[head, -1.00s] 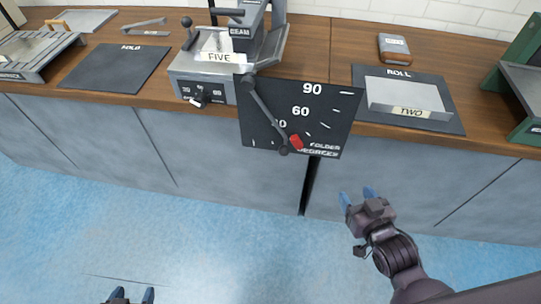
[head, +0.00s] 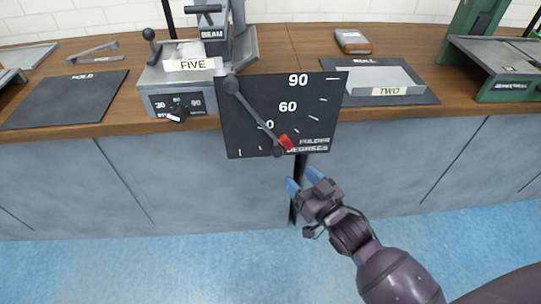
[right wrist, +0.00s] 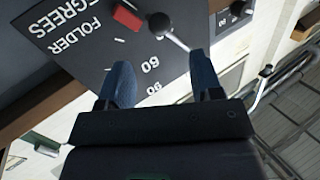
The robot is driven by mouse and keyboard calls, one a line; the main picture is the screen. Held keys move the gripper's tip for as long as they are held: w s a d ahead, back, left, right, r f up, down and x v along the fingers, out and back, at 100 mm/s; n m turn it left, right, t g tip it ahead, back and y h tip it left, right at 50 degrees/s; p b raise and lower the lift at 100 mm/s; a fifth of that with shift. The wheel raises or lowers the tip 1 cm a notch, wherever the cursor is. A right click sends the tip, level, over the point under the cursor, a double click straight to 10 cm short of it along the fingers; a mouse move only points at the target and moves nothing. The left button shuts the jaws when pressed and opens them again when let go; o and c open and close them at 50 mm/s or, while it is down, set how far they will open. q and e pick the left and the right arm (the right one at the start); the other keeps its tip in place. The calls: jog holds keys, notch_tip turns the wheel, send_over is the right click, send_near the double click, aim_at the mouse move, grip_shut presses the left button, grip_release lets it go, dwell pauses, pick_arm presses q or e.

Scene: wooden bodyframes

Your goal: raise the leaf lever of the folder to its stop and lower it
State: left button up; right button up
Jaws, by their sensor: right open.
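The folder (head: 162,75) stands on the bench, with a black degree plate (head: 240,135) on its front. The grey leaf lever (head: 254,117) slants down right across the plate from its pivot, ending in a dark knob (head: 278,152). A red marker (head: 286,142) sits beside the knob, below the 30 mark. My right gripper (head: 303,180) is open and empty, just below and right of the knob, apart from it. In the right wrist view the knob (right wrist: 159,22) shows beyond and between the open fingertips (right wrist: 160,66). My left gripper is out of view.
A dark mat (head: 65,103) lies left of the folder. A tray marked TWO (head: 385,80) lies on another mat to the right. A green machine (head: 490,90) stands far right. The space in front of the bench is clear.

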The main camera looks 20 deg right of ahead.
aim_at(281, 156)
jog(key=b+x, duration=0.1)
jog(key=x, duration=0.8)
jog(key=shift+w+f+b, duration=0.1)
jog(key=shift+f+b, duration=0.05)
jog(key=shift+b, duration=0.25)
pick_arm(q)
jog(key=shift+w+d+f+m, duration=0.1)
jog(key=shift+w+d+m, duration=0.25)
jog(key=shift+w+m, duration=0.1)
pick_arm(e)
jog(key=shift+x, duration=0.75)
jog(key=shift+c, duration=0.4)
grip_shut()
jog(key=shift+w+a+f+m+b, duration=0.15)
jog(key=shift+a+f+m+b, duration=0.25)
jog(key=shift+a, duration=0.25)
pick_arm(q)
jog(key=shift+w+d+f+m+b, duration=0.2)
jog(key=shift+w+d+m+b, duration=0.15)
jog(key=shift+b, duration=0.55)
pick_arm(e)
jog(key=w+a+f+m+t, duration=0.1)
jog(key=w+a+m+t, duration=0.1)
jog(key=a+m, duration=0.3)
jog(key=a+t, duration=0.1)
jog(key=a, duration=0.2)
jog(key=shift+w+a+f+h, duration=0.15)
jog(key=shift+w+a+h, duration=0.1)
jog(key=shift+h, duration=0.05)
